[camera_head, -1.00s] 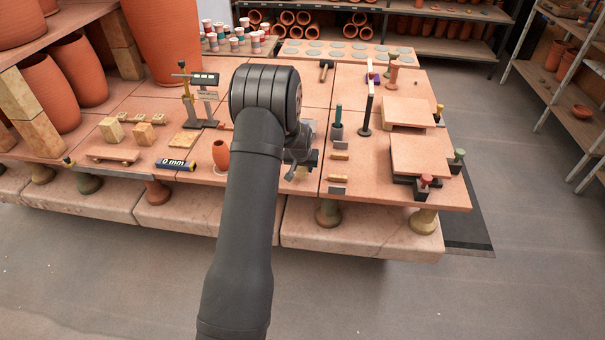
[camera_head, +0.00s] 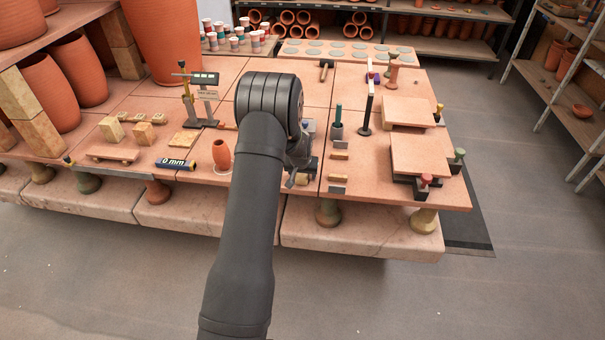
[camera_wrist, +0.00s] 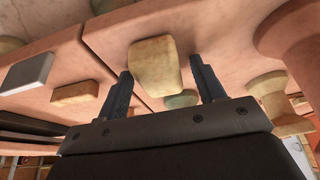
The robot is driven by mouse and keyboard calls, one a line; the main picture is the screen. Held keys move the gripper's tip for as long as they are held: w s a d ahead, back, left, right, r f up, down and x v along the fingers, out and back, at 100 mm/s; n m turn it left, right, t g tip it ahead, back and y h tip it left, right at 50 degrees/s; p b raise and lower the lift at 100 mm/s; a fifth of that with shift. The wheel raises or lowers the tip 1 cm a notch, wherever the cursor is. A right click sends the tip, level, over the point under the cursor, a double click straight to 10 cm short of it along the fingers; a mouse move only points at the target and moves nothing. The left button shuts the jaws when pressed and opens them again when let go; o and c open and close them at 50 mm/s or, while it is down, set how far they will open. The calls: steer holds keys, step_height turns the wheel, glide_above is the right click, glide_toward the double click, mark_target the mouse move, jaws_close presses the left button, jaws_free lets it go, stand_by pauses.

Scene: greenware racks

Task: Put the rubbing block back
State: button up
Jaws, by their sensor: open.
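A small yellowish-tan block (camera_wrist: 155,66), which looks like the rubbing block, lies on the terracotta-coloured worktop (camera_wrist: 205,22). In the wrist view it shows between and just beyond the two dark fingers of my gripper (camera_wrist: 163,88), with gaps on both sides. My gripper is open and holds nothing. In the head view my arm hides most of the gripper (camera_head: 298,165) and a bit of the tan block (camera_head: 302,179) shows beside it. I cannot tell how high the fingers are above the worktop.
A terracotta cup (camera_head: 221,153) stands left of my arm. To the right are a tan bar (camera_head: 338,178), a grey piece (camera_head: 338,190), a tool holder (camera_head: 337,131) and a dark upright stand (camera_head: 368,110). Stacked boards (camera_head: 420,153) lie further right. The worktop's front edge is close.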

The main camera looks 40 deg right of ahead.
steer(key=v, duration=1.2)
steer(key=shift+r, duration=0.15)
steer(key=x, duration=1.1)
steer(key=shift+w+d+f, duration=0.1)
steer(key=shift+w+f, duration=0.05)
steer(key=shift+f, duration=0.2)
steer(key=shift+w+d+r, duration=0.1)
steer(key=shift+r, duration=1.35)
